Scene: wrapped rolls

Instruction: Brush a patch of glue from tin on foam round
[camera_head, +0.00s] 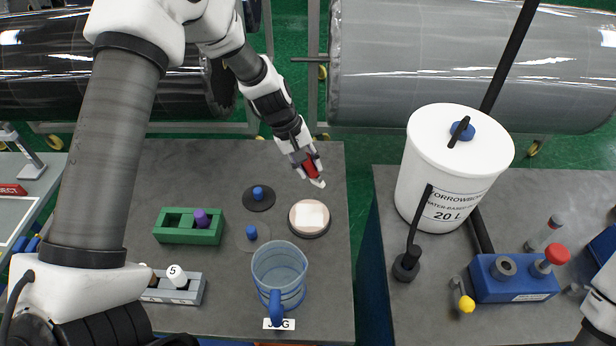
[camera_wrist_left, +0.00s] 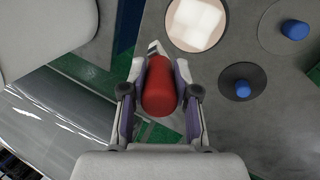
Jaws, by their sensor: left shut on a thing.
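My left gripper (camera_head: 308,163) is shut on a red-handled brush (camera_head: 312,168), whose pale tip points down toward the table. The red handle (camera_wrist_left: 159,88) fills the space between the fingers (camera_wrist_left: 158,100) in the left wrist view. The tip is just beyond the upper right of a pale foam round (camera_head: 298,217) with a whiter square patch on top. The round (camera_wrist_left: 180,38) lies ahead of the gripper in the left wrist view; the brush looks apart from it. I cannot make out a glue tin for certain. My right gripper is not clearly in view.
A black disc (camera_head: 268,203) and a grey disc (camera_head: 242,243), each blue-knobbed, lie left of the round. A blue jug (camera_head: 280,262) stands in front. A green block (camera_head: 172,237) is further left. A white 20 L bucket (camera_head: 440,165) stands on the right table.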

